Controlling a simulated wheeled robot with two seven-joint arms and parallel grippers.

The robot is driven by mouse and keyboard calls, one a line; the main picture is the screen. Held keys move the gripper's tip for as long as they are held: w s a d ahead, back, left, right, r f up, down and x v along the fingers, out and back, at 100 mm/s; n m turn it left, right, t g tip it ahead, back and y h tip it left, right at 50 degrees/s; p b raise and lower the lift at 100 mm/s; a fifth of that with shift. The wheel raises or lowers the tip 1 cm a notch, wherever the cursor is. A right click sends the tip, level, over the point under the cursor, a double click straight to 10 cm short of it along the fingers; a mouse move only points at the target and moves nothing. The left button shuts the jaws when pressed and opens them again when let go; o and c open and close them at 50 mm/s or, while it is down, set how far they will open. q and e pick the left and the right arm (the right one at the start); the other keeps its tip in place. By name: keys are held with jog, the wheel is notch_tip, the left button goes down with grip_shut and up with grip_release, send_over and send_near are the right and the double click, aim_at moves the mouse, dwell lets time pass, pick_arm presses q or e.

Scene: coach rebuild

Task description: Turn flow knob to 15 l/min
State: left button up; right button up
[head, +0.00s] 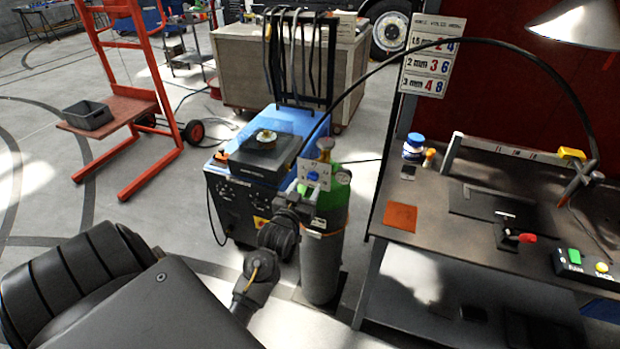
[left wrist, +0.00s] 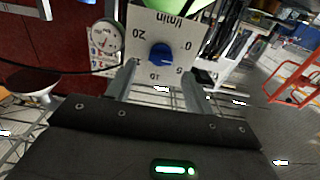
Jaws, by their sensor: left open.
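The blue flow knob (head: 313,176) sits on a white dial plate (head: 322,168) at the green-topped gas cylinder (head: 331,205). In the left wrist view the knob (left wrist: 160,54) shows close up on the plate (left wrist: 148,20), marked "l/min", with 20, 10, 5 and 0 around it; the mark between 20 and 10 is partly covered by a finger. I cannot tell for sure which mark the knob points at. My left gripper (left wrist: 160,82) is open and empty, its two fingers reaching towards the plate below the knob. It also shows just below the plate in the head view (head: 305,203). My right gripper is not in view.
A round gauge (left wrist: 107,35) is beside the plate. A blue welding machine (head: 255,170) stands behind and left of the cylinder. A workbench (head: 430,225) with tools stands to the right. A red trolley (head: 160,95) stands far left.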

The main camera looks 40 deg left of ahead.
aim_at(311, 178)
pick_arm(q)
jog(key=shift+p+x, duration=0.3)
jog(key=shift+x, duration=1.7)
jog(key=shift+c, duration=0.3)
jog(key=c, duration=0.9)
